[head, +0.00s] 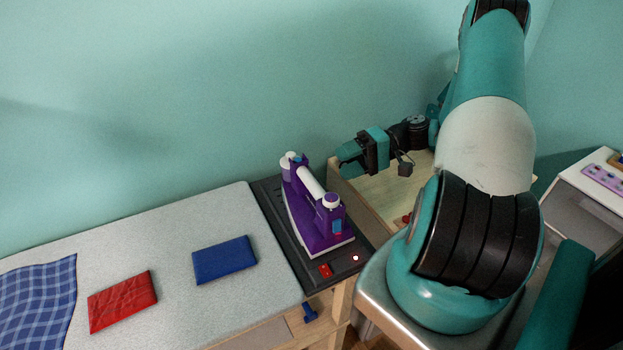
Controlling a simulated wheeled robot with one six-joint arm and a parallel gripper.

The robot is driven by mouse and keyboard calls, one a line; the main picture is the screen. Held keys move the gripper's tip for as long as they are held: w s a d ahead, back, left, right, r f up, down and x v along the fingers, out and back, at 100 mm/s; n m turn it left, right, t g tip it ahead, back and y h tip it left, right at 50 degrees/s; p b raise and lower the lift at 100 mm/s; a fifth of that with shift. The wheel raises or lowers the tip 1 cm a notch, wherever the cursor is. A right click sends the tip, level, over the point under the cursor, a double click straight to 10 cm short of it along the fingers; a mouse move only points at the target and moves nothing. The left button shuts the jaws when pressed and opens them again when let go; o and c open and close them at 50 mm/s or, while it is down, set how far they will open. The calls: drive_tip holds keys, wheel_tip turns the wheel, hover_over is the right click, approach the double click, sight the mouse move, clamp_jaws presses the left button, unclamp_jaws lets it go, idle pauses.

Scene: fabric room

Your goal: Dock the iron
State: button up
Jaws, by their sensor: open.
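A purple iron (318,213) with a white handle and white end knobs sits on a dark dock plate (271,205) at the right end of the ironing board. Its pale soleplate edge faces down onto the plate. A red button and a small lit dot show on the plate's front edge. My gripper (372,158) is to the right of the iron and apart from it, above a wooden bin. It is open, and no object shows between its fingers.
The grey ironing board (170,236) holds a blue folded cloth (224,260), a red folded cloth (123,301) and a blue checked cloth (38,301). The wooden bin (375,193) stands right of the dock. A white cabinet (585,205) is at the far right. The wall is close behind.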

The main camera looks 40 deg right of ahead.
drive_tip(key=a+r+n+g+h, duration=0.2)
drive_tip(key=a+r, duration=0.2)
drive_tip(key=a, duration=0.3)
drive_tip(key=w+a+r+n+g+h, duration=0.1)
drive_tip(key=a+r+n+g+h, duration=0.2)
drive_tip(key=a, duration=0.4)
drive_tip(key=a+r+n+g+h, duration=0.1)
drive_tip(key=a+r+n+g, duration=0.1)
drive_tip(key=a+r, duration=0.4)
drive_tip(key=s+a+r+n+t+h, duration=0.1)
drive_tip(key=s+a+r+n+h, duration=0.3)
drive_tip(key=s+a, duration=0.6)
drive_tip(key=shift+s+a+r, duration=0.25)
drive_tip(key=shift+s+r, duration=0.3)
drive_tip(key=shift+s, duration=0.9)
